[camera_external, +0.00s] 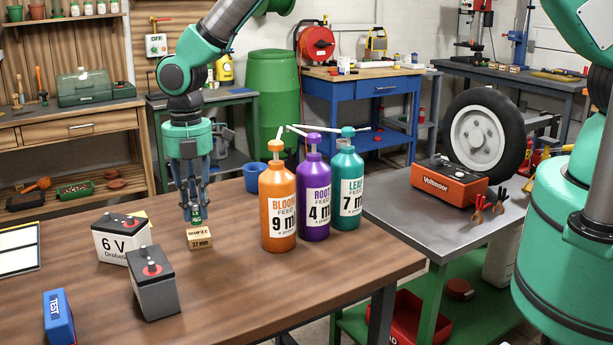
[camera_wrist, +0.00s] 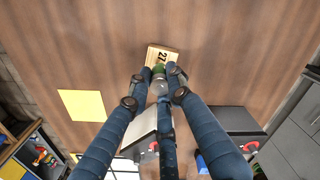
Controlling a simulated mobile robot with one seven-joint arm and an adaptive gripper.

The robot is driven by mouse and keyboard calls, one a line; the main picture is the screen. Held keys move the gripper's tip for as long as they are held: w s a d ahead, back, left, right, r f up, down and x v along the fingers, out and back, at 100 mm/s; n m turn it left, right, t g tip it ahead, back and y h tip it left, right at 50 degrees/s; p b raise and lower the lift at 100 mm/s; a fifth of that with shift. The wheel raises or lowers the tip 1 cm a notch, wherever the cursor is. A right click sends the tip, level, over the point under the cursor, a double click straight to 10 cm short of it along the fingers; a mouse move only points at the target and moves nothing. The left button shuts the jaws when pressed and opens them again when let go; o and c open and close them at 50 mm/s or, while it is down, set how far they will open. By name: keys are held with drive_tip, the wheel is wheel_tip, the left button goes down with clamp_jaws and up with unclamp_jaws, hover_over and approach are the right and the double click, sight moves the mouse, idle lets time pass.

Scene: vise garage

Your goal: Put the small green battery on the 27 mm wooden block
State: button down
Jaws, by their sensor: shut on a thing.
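The 27 mm wooden block (camera_external: 200,238) lies on the brown wooden table beside the batteries, its printed label facing the external camera. It also shows in the wrist view (camera_wrist: 160,54). My gripper (camera_external: 194,216) points straight down over the block, its fingers shut on the small green battery (camera_external: 195,213). The green battery's end (camera_wrist: 159,69) shows between the fingertips in the wrist view, overlapping the block.
A white 6 V battery (camera_external: 122,239) and a grey battery (camera_external: 154,283) stand left of the block. A blue tester box (camera_external: 59,318) is at the front left. Orange (camera_external: 278,208), purple (camera_external: 314,200) and teal (camera_external: 347,190) pump bottles stand to the right. A yellow note (camera_wrist: 82,104) lies flat.

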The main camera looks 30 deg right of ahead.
sight(195, 202)
drive_tip(key=shift+f, duration=1)
drive_tip(key=shift+f, duration=0.25)
drive_tip(key=c, duration=1.6)
unclamp_jaws()
drive_tip(key=shift+r, duration=0.2)
wheel_tip(195, 202, up, 12)
drive_tip(key=shift+p, duration=0.4)
drive_tip(key=shift+r, duration=0.1)
